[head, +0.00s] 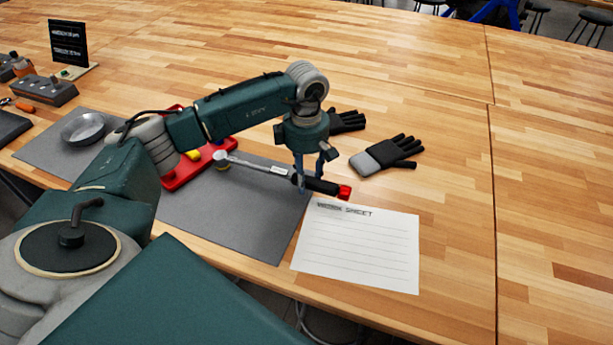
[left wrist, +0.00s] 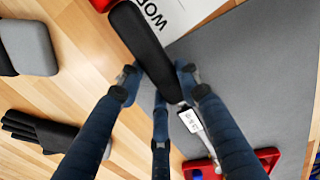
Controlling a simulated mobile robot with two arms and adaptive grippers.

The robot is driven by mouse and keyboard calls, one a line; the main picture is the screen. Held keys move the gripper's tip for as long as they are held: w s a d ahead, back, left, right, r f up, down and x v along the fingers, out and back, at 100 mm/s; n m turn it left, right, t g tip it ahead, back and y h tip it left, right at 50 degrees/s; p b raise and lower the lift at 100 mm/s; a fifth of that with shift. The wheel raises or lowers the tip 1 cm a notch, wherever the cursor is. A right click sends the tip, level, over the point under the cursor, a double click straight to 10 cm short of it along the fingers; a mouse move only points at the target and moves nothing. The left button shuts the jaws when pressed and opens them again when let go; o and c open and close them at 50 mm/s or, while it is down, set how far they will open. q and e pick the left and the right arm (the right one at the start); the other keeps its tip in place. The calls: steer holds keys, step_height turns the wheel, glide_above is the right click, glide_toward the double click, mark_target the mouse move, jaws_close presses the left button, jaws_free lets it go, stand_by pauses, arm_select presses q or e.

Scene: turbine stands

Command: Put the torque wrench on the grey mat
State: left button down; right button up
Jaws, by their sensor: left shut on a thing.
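The torque wrench (head: 262,167) has a silver head and shaft, a black handle and a red end cap. My left gripper (head: 311,182) is shut on its black handle. The left wrist view also shows the black handle (left wrist: 143,43) between the fingers of the left gripper (left wrist: 155,82). The grey mat (head: 240,222) lies flat along the table's front edge. In the head view, the wrench's head and shaft are over the mat, and its red end reaches past the mat's right edge. I cannot tell the height of the wrench above it. My right gripper is not in view.
A red tray (head: 177,181) stands on the mat, partly behind my arm. A metal dish (head: 84,128) is at the mat's left. A white work sheet (head: 357,248) lies right of the mat, and black-grey gloves (head: 388,155) lie behind. The table's right side is clear.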

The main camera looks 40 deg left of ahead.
arm_select(q)
steer(key=shift+d+f, duration=0.2)
steer(key=shift+f, duration=0.3)
steer(key=c, duration=1.2)
jaws_free()
steer(key=shift+a, duration=0.15)
steer(key=shift+r+p, duration=0.35)
steer(key=shift+r, duration=0.6)
step_height(320, 180, up, 11)
steer(key=b, duration=0.3)
steer(key=shift+r+b, duration=0.2)
steer(key=shift+b, duration=0.1)
